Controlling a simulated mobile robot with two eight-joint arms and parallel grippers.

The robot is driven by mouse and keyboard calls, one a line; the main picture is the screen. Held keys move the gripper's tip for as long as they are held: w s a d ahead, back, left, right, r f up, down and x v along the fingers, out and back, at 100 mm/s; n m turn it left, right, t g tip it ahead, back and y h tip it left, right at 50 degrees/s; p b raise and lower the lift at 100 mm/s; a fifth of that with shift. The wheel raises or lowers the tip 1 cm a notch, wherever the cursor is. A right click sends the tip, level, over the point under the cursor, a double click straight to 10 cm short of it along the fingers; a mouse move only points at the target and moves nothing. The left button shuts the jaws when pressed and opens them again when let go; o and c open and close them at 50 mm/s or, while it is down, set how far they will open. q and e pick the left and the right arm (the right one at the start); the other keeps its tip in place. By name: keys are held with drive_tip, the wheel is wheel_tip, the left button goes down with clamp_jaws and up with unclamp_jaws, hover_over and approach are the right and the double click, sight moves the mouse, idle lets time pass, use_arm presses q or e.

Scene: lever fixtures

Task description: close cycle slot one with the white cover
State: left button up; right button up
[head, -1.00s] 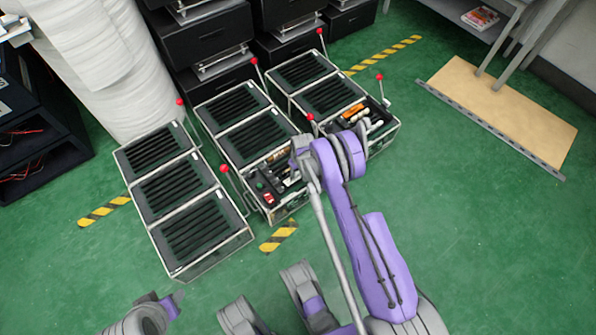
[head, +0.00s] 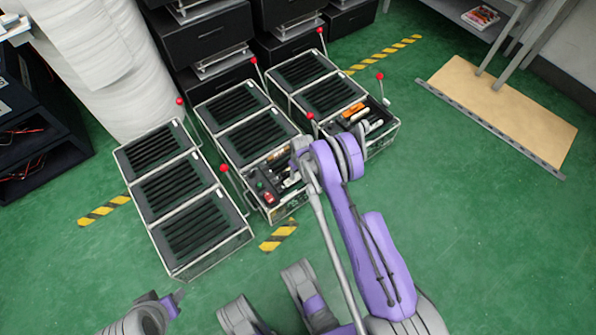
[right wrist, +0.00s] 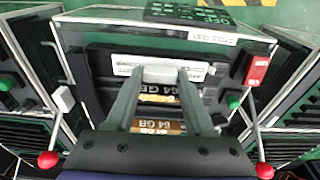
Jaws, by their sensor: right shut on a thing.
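The white cover (right wrist: 172,74) is a small pale block between the fingertips of my right gripper (right wrist: 165,78) in the right wrist view. The gripper is shut on it, over a dark recessed slot bay (right wrist: 105,75) with a labelled white strip (right wrist: 200,66) behind the cover. I cannot tell whether the cover is seated in a slot. In the head view the forearm hides most of my right gripper, above the open front compartment (head: 268,187) of the middle fixture. My left gripper (head: 176,296) is at the lower left, away from the fixtures; its jaw opening is unclear.
In the right wrist view, a red switch (right wrist: 258,70), a green button (right wrist: 233,101) and cards marked 64 GB (right wrist: 160,127) lie near the fingers. Red-knobbed levers (head: 223,168) rise beside the fixtures. The left fixture (head: 170,185) stands close by. Green floor is open at right.

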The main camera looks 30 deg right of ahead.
drive_tip(key=shift+f, duration=0.45)
drive_tip(key=o, duration=1.4)
drive_tip(key=shift+c, duration=0.2)
wheel_tip(320, 180, up, 11)
drive_tip(key=s+p, duration=0.1)
drive_tip(key=p, duration=0.1)
drive_tip(key=shift+s+f+p, duration=0.15)
drive_tip(key=shift+f+p, duration=0.05)
drive_tip(key=shift+p, duration=0.2)
